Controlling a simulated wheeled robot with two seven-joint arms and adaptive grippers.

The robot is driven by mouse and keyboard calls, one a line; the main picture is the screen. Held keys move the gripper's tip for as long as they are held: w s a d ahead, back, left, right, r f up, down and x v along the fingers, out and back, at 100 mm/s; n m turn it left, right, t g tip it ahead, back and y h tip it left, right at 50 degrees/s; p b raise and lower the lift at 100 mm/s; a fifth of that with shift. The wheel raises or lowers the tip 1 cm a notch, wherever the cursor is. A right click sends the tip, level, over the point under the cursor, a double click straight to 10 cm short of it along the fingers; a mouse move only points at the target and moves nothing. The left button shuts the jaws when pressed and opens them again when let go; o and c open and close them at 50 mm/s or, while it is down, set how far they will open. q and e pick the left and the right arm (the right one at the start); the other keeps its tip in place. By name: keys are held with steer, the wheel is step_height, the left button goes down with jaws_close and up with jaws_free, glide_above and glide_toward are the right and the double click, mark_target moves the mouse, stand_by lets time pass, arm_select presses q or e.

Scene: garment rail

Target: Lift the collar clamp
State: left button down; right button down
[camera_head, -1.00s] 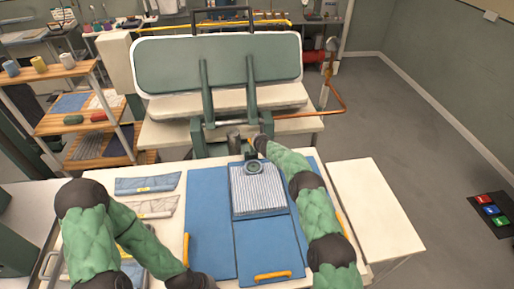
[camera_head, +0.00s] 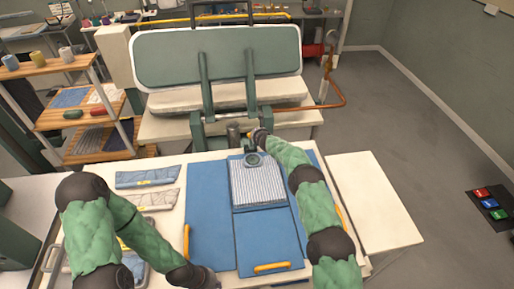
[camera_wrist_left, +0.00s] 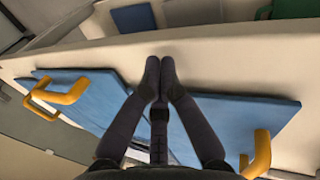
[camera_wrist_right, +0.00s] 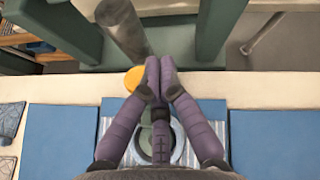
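The collar clamp (camera_head: 253,160), a dark grey-green ring, lies at the top of a striped shirt piece (camera_head: 258,185) on the blue board. In the right wrist view the ring (camera_wrist_right: 181,146) is partly hidden behind my fingers. A yellow knob (camera_wrist_right: 134,78) shows beside the fingertips; I cannot tell whether they touch it. My right gripper (camera_wrist_right: 160,66) has its fingertips together above and beyond the ring. My left gripper (camera_wrist_left: 160,68) is also shut, with nothing seen in it, low near the front of the table.
A green press (camera_head: 215,55) with upright arms stands behind the table. Blue boards (camera_head: 208,220) carry yellow handles (camera_head: 272,267). Folded cloths (camera_head: 148,178) lie at left. A bare white side table (camera_head: 372,200) is at right. A copper pipe (camera_head: 318,105) borders the press.

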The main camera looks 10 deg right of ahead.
steer(key=shift+s+a, duration=0.1)
steer(key=shift+s, duration=0.05)
stand_by(0.4)
steer(key=v, duration=0.7)
stand_by(0.8)
steer(key=shift+r, duration=0.1)
steer(key=shift+s, duration=0.1)
